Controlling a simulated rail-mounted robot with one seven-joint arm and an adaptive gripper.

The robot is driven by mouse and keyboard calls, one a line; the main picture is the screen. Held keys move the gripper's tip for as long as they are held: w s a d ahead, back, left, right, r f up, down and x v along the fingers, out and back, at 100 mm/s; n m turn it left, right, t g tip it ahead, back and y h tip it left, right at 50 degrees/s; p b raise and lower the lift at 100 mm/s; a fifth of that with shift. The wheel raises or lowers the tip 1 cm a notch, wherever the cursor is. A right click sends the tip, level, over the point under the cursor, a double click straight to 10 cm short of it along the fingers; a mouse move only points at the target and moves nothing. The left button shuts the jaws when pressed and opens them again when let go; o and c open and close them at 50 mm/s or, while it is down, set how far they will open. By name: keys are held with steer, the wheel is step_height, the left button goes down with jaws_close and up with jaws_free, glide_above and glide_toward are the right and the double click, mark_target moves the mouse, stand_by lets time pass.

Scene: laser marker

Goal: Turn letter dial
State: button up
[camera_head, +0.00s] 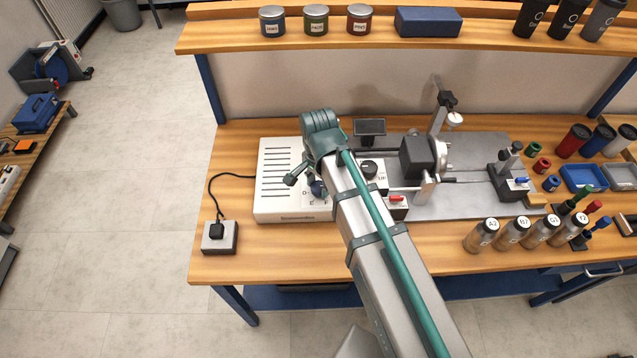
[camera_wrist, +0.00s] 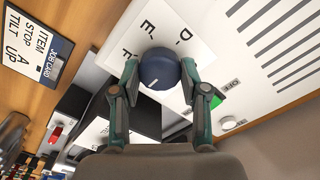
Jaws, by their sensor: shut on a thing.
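The letter dial (camera_wrist: 158,70) is a round dark blue knob with a white pointer line. It sits on a white panel with the letters D, E and F visible beside it in the wrist view; other letters are hidden. My gripper (camera_wrist: 160,75) has one finger on each side of the knob and is shut on it. In the head view, the dial (camera_head: 318,188) shows small and partly covered by my arm, on the right end of the white control box (camera_head: 285,205).
A job card (camera_wrist: 38,45) reads "ITEM STOP A TILT UP". A green switch (camera_wrist: 214,102) marked OFF is close to my right finger. A black knob (camera_head: 369,168) and a red switch (camera_head: 397,199) stand right of my arm. Several bottles (camera_head: 513,234) stand at front right.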

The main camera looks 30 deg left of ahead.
steer(key=o, duration=1.1)
steer(key=shift+o, duration=0.2)
steer(key=shift+r, duration=0.15)
step_height(320, 180, up, 12)
step_height(320, 180, up, 7)
steer(key=p, duration=0.6)
glide_above(319, 186)
steer(key=shift+f, duration=0.2)
